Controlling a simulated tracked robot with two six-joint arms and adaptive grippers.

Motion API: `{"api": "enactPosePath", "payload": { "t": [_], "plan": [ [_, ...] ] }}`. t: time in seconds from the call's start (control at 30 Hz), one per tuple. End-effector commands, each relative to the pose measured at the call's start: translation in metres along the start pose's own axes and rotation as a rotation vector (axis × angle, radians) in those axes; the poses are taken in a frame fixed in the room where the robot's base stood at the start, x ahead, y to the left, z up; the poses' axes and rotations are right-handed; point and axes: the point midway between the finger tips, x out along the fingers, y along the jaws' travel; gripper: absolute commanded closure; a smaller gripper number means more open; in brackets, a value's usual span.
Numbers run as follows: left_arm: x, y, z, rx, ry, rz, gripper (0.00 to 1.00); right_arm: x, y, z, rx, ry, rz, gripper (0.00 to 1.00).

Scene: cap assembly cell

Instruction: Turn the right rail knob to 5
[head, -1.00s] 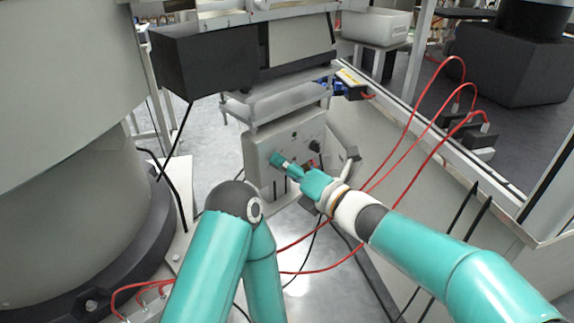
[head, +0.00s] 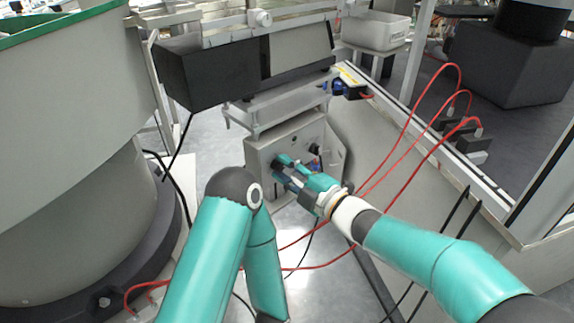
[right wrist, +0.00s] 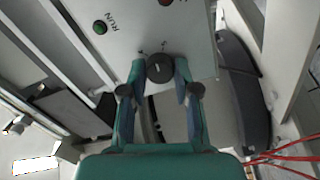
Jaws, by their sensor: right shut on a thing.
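The grey control box (head: 262,150) stands below the black feeder unit in the head view, and its panel (right wrist: 125,50) fills the top middle of the right wrist view. A round black knob (right wrist: 159,70) with a pale pointer line sits on this panel. The pointer is near upright in that view; the small scale marks around it are too small to read surely. My right gripper (head: 283,167) is at the panel, its fingertips (right wrist: 160,72) shut on the knob's two sides. My left arm shows in the head view, but its gripper is hidden or out of frame.
A green RUN button (right wrist: 100,27) and a red button (right wrist: 166,2) sit near the knob. A second dark knob (head: 315,148) is further right on the box. Red cables (head: 408,130) loop beside my right arm. A large grey bowl feeder (head: 75,95) stands left.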

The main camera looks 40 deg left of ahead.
Motion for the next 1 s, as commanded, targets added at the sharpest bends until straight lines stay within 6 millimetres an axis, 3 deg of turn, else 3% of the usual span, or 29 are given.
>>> {"api": "enactPosePath", "payload": {
  "t": [0.5,1.0],
  "plan": [
    [-0.022,0.008,0.0,0.0,0.0,0.0,0.42,0.0,-0.001,0.002,0.35,-0.006,0.0,1.0],
    [-0.023,0.008,0.0,0.0,0.0,0.0,0.42,0.0,-0.003,0.002,0.406,-0.006,-0.002,1.0]
  ]
}}
